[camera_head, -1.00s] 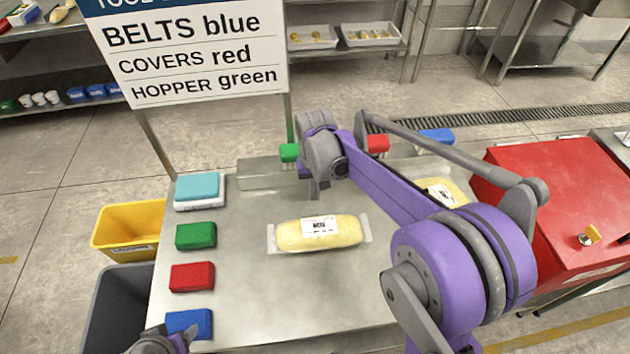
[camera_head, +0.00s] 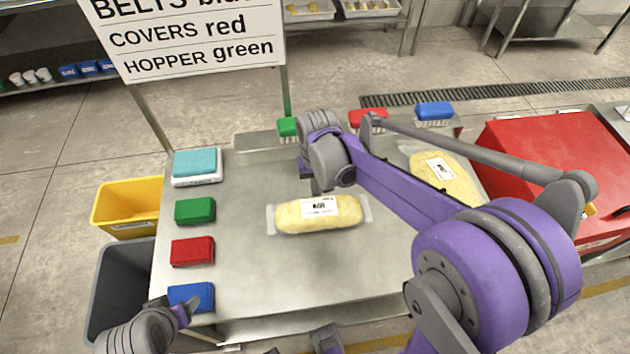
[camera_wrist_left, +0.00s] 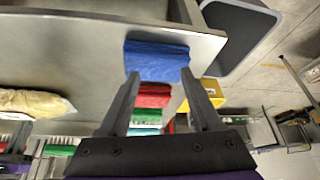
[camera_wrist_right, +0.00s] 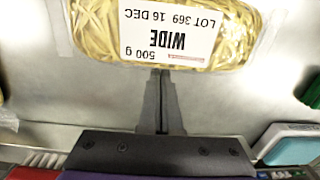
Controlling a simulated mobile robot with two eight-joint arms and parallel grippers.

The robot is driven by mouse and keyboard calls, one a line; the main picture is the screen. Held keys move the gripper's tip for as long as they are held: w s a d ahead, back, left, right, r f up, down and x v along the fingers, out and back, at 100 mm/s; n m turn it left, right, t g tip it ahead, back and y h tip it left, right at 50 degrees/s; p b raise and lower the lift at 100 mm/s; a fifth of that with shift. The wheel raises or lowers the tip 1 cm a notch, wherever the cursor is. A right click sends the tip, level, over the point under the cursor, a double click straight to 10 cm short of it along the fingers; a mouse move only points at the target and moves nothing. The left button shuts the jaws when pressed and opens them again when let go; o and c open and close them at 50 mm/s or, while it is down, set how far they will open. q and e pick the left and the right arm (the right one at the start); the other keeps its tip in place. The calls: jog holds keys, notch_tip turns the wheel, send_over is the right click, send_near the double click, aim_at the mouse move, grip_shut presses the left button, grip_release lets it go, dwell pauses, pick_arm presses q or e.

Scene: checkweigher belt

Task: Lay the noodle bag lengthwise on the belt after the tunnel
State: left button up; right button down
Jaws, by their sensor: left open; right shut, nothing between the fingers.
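A clear bag of yellow noodles with a white label (camera_head: 318,213) lies flat on the steel table, its long side running left to right. A second noodle bag (camera_head: 446,172) lies further right, partly hidden by my right arm. My right gripper (camera_head: 317,190) is shut and empty at the far long edge of the first bag. In the right wrist view its closed tips (camera_wrist_right: 161,74) are right by the label edge; I cannot tell whether they touch. I cannot clearly make out belt or tunnel.
Brushes (camera_head: 434,113) stand along the back. A red housing (camera_head: 545,165) is at right. Yellow (camera_head: 130,207) and grey bins stand left.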

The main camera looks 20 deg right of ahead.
pick_arm(q)
jog(key=r+p, duration=0.2)
jog(key=r, duration=0.1)
jog(key=shift+w+r+p, duration=0.15)
jog(key=shift+w+p, duration=0.1)
jog(key=shift+p, duration=0.15)
pick_arm(e)
jog(key=s+a, duration=0.1)
jog(key=s, duration=0.5)
jog(key=s+a, duration=0.2)
jog(key=s, duration=0.4)
jog(key=s+a, duration=0.1)
jog(key=s, duration=0.5)
jog(key=shift+s+a+r, duration=0.1)
jog(key=shift+s+a, duration=0.25)
jog(key=shift+a, duration=0.05)
jog(key=shift+s, duration=0.25)
jog(key=shift+w, duration=0.1)
